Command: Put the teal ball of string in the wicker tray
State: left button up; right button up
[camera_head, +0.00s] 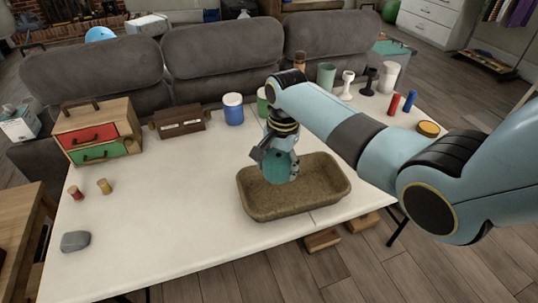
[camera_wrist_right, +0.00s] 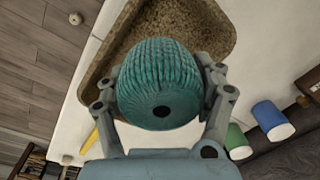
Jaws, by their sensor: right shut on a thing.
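The teal ball of string (camera_head: 277,168) is held in my right gripper (camera_head: 275,160), over the left part of the wicker tray. In the right wrist view, the ribbed teal ball (camera_wrist_right: 158,82) sits between both fingers of the right gripper (camera_wrist_right: 160,95), with a dark hole in its near end. The wicker tray (camera_head: 300,208) is a brown rectangular tray on the white table, and it also shows behind the ball in the right wrist view (camera_wrist_right: 215,25). The ball appears above the tray's floor; the exact gap cannot be told. My left gripper is not in view.
On the white table (camera_head: 170,215) stand a small drawer box (camera_head: 98,130), a brown box (camera_head: 180,121), a blue jar (camera_head: 233,109), a green jar (camera_head: 263,103) and several items at the back right. A grey block (camera_head: 75,241) lies front left. The table's middle left is clear.

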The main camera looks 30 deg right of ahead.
jog(key=shift+f+b, duration=0.55)
jog(key=shift+b, duration=0.1)
jog(key=b, duration=0.8)
send_over(276, 205)
notch_tip(276, 205, down, 8)
jog(key=shift+f, duration=0.15)
jog(key=shift+f+b, duration=0.35)
jog(key=shift+f, duration=0.35)
jog(key=o, duration=1.4)
jog(key=shift+c, duration=0.2)
jog(key=r, duration=1.2)
jog(key=shift+s+d, duration=0.25)
jog(key=shift+s, duration=0.15)
